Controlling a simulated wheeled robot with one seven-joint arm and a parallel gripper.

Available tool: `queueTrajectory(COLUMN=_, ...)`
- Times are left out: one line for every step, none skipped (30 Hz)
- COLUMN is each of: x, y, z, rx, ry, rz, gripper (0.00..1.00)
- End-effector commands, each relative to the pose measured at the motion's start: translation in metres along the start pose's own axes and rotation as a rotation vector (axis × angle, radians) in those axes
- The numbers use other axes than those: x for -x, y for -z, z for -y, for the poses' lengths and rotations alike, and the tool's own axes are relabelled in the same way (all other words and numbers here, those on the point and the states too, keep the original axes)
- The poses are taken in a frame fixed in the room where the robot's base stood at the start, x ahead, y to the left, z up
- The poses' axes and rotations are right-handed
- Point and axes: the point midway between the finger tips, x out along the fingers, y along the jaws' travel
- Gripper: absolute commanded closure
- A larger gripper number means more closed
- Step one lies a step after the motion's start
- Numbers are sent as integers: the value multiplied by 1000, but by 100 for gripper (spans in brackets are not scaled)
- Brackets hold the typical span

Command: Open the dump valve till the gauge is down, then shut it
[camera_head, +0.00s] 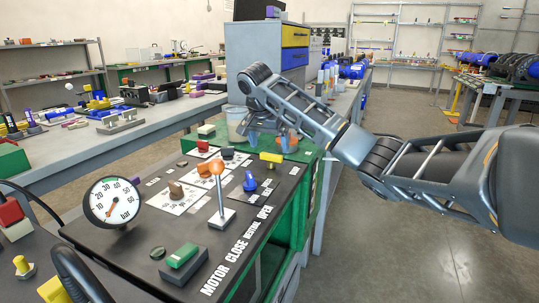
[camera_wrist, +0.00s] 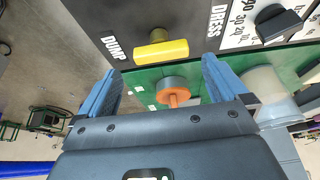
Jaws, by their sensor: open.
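The dump valve has a yellow bar handle (camera_head: 271,157) near the far right corner of the black panel. In the wrist view the yellow handle (camera_wrist: 161,49) lies crosswise beside the word DUMP. My gripper (camera_wrist: 160,78) is open and empty, its two blue-grey fingers apart, with the handle ahead of the fingertips and roughly centred between them. In the head view my gripper (camera_head: 262,128) hangs just behind the handle, partly hidden by my own arm. The white round gauge (camera_head: 111,200), marked in bar, stands at the panel's left; its red needle points down-left, exact reading too small to tell.
Open floor lies to the right.

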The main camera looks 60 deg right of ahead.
Motion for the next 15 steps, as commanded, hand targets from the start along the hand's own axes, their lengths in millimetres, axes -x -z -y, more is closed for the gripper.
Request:
queueTrajectory(x=-9, y=0, z=-1, rx=-1, ry=-1, rz=-1, gripper=0)
queueTrajectory(x=-14, y=0, z=-1, rx=-1, ry=-2, rz=0, gripper=0)
queueTrajectory(x=-19, y=0, z=-1, rx=-1, ry=-1, rz=0, gripper=0)
queueTrajectory(x=-23, y=0, z=0, rx=-1, ry=0, rz=0, gripper=0)
queueTrajectory(x=-26, y=0, z=0, rx=0, ry=-1, rz=0, gripper=0)
queueTrajectory(x=-30, y=0, z=0, rx=0, ry=0, rz=0, gripper=0)
queueTrajectory(x=-33, y=0, z=0, rx=-1, ry=0, rz=0, gripper=0)
queueTrajectory(x=-35, y=0, z=0, rx=-1, ry=0, rz=0, gripper=0)
queueTrajectory(x=-37, y=0, z=0, rx=-1, ry=0, rz=0, gripper=0)
queueTrajectory(x=-38, y=0, z=0, rx=-1, ry=0, rz=0, gripper=0)
queueTrajectory(x=-39, y=0, z=0, rx=0, ry=0, rz=0, gripper=0)
queueTrajectory(x=-40, y=0, z=0, rx=0, ry=1, rz=-1, gripper=0)
queueTrajectory(x=-40, y=0, z=0, rx=0, ry=1, rz=-1, gripper=0)
queueTrajectory(x=-40, y=0, z=0, rx=0, ry=2, rz=-1, gripper=0)
queueTrajectory(x=-40, y=0, z=0, rx=0, ry=2, rz=-1, gripper=0)
